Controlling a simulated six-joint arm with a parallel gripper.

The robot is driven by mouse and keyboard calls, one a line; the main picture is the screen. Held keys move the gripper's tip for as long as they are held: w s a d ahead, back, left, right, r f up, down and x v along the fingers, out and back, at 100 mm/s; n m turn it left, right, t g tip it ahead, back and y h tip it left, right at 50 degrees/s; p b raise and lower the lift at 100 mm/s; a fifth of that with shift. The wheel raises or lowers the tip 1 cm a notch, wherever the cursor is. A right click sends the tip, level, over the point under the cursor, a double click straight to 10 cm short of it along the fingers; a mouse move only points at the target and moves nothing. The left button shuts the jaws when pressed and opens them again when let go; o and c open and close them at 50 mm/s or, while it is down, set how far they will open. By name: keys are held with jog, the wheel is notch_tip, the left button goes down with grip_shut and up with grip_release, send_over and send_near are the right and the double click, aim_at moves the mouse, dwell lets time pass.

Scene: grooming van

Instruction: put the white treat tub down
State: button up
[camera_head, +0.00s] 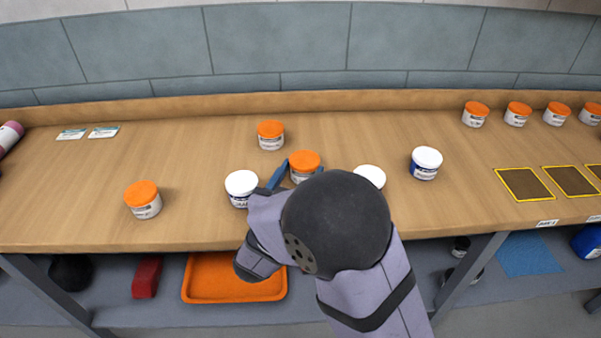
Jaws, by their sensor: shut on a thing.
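My gripper (303,174) is near the middle of the bench, partly hidden by my wrist. It is shut on a tub with an orange lid and white body (304,163). One blue finger shows along its left side; the other finger is hidden. The tub looks upright; its base is hidden, so I cannot tell whether it touches the bench. A white-lidded tub (241,185) stands just left of the finger. Another white-lidded tub (370,176) is to the right, its lower part hidden by my arm. A third, with a blue-and-white body (426,164), stands farther right.
Orange-lidded tubs stand behind (271,135), at front left (143,200) and in a back-right row (476,114). Yellow-edged brown squares (524,184) lie at right. Cards (103,132) lie at back left. An orange tray (234,294) is below. The bench's left-centre has free room.

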jog(key=shift+f, duration=0.15)
jog(key=o, duration=1.1)
jog(key=shift+o, duration=0.2)
jog(key=shift+f+b, duration=0.1)
jog(key=shift+b, duration=0.25)
jog(key=shift+o, duration=0.2)
jog(key=v, duration=1.2)
jog(key=shift+b, duration=0.4)
